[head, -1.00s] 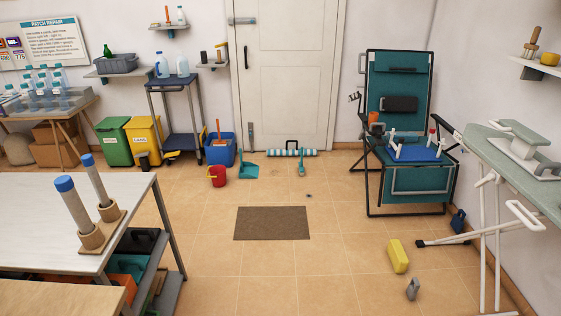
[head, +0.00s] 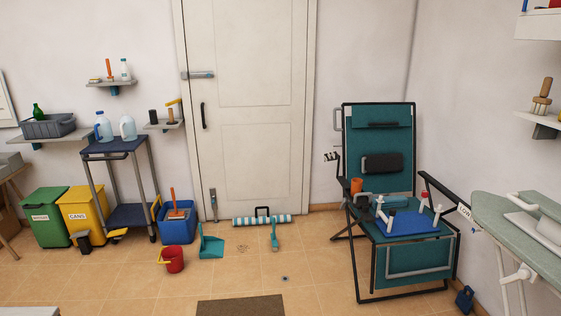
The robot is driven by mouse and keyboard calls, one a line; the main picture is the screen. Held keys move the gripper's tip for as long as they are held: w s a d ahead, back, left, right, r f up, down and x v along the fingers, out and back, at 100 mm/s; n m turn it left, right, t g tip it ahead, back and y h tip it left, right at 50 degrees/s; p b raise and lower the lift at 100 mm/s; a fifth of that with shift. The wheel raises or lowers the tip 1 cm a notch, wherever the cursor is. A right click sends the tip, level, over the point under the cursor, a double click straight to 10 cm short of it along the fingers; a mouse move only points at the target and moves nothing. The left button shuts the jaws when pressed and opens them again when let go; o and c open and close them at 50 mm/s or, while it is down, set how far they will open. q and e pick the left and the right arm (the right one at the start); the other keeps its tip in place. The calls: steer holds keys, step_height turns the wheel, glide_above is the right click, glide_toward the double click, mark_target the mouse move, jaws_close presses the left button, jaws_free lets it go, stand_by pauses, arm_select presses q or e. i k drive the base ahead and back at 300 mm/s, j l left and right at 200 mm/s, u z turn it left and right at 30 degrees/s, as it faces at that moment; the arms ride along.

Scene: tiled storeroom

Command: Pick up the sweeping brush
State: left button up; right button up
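A teal hand brush (head: 275,236), which looks like the sweeping brush, lies on the tiled floor in front of the door. Its handle points up toward the striped roll. A teal dustpan (head: 211,246) with an upright handle stands on the floor to its left, apart from it. Neither of my grippers shows in the head view.
A striped draught roll (head: 262,221) lies along the foot of the white door (head: 255,110). A red bucket (head: 173,260), blue bin (head: 178,225) and trolley stand left. A green folding chair (head: 385,250) stands right. A brown mat (head: 241,305) lies in front. The floor between is mostly clear.

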mark_target(275, 244)
steer(key=i, duration=2.2)
steer(key=i+z, duration=0.1)
steer(key=i, duration=0.65)
steer(key=i+j+z, duration=0.1)
steer(key=i, duration=0.7)
steer(key=i+j+z, duration=0.1)
steer(key=i+j, duration=0.15)
steer(key=i, duration=0.5)
